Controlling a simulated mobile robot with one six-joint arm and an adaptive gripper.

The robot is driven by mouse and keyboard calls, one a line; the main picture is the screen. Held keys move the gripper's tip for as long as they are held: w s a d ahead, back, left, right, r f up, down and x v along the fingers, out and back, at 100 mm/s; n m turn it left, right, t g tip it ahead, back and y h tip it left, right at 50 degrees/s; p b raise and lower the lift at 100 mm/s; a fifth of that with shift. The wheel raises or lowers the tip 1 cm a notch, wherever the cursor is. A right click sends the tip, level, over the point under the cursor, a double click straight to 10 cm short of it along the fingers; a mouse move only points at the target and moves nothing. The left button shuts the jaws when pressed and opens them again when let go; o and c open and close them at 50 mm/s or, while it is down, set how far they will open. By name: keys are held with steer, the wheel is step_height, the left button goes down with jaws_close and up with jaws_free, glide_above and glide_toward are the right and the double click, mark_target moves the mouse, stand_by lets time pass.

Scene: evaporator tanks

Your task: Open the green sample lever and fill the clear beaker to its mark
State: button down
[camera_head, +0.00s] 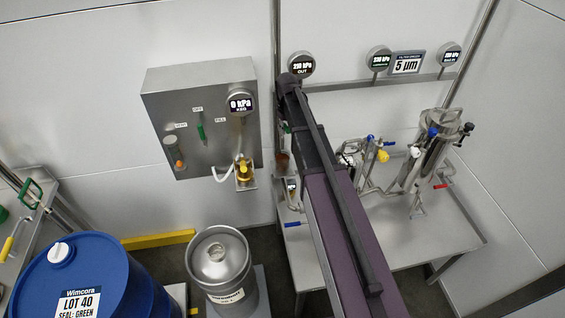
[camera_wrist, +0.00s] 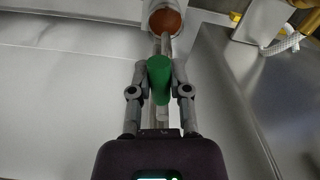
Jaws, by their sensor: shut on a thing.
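The green lever handle (camera_wrist: 159,80) stands between the fingers of my gripper (camera_wrist: 159,72) in the wrist view, and the gripper is shut on it. Just beyond the handle, at the top of the wrist view, is a round open vessel (camera_wrist: 166,19) with amber-brown colour inside, probably the clear beaker. A brownish vessel (camera_head: 282,163) also shows in the head view, just left of my arm. I cannot make out a fill mark or the liquid level. My arm hides my gripper and most of the lever in the head view.
A steel panel (camera_head: 165,110) with a gauge and a smaller green lever (camera_head: 200,132) is left of my arm. A steel table (camera_head: 440,240) with pipework stands to the right. A steel keg (camera_head: 220,268) and a blue drum (camera_head: 110,260) stand lower left.

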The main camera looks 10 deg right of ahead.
steer(key=shift+a, duration=0.1)
steer(key=shift+a+m, duration=0.25)
steer(key=shift+m, duration=0.4)
steer(key=shift+a+m, duration=0.25)
steer(key=shift+m, duration=0.4)
steer(key=c, duration=0.5)
jaws_free()
steer(key=s, duration=2.4)
steer(key=shift+s, duration=0.25)
